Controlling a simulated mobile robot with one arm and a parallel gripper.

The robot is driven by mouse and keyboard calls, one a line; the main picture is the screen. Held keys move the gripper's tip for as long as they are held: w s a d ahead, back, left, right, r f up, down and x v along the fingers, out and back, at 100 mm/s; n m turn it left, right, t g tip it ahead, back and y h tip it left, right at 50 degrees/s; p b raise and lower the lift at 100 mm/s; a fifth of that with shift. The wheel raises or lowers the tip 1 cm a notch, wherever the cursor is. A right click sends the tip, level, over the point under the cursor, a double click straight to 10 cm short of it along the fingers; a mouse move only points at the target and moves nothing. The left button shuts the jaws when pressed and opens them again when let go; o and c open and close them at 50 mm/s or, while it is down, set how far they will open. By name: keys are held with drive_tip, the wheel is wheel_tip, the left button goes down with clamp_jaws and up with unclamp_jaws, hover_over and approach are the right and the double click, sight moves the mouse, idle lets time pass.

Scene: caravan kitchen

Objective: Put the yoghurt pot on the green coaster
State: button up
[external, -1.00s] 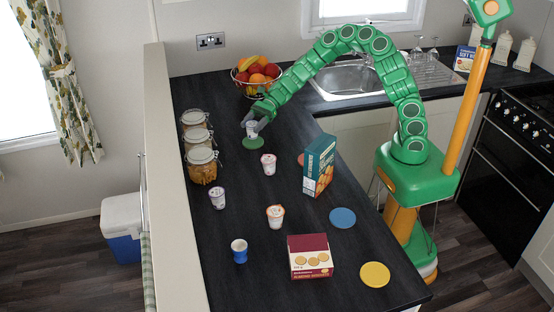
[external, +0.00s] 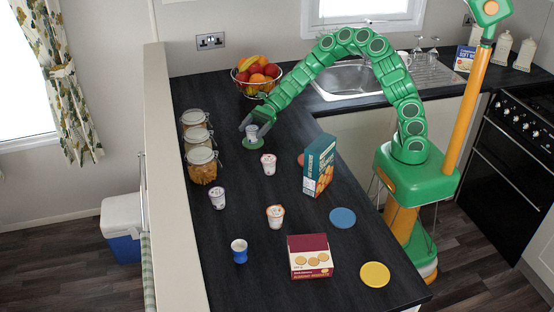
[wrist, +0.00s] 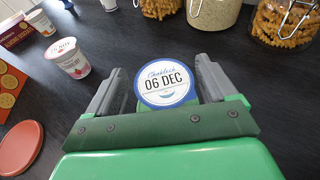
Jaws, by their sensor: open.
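A yoghurt pot (external: 251,134) stands upright on the green coaster (external: 256,146), at the far end of the dark worktop. My gripper (external: 253,128) is around this pot, with its jaws open. In the wrist view, the pot's round white lid (wrist: 165,84), marked 06 DEC, lies between the two fingers, with a gap visible on the right side. The lid and gripper hide most of the pot's body and the coaster in that view.
Other yoghurt pots (external: 269,164) (external: 217,198) (external: 275,216) stand nearer. Storage jars (external: 202,166) line the left edge and a fruit bowl (external: 257,79) stands behind. A blue-green box (external: 319,165), blue coaster (external: 342,218), yellow coaster (external: 375,274), biscuit box (external: 310,257) and blue cup (external: 239,251) are nearer.

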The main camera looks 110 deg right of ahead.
drive_tip(key=shift+r, duration=0.1)
drive_tip(key=shift+s+d+r, duration=0.1)
drive_tip(key=v, duration=1.1)
drive_tip(key=shift+s, duration=0.3)
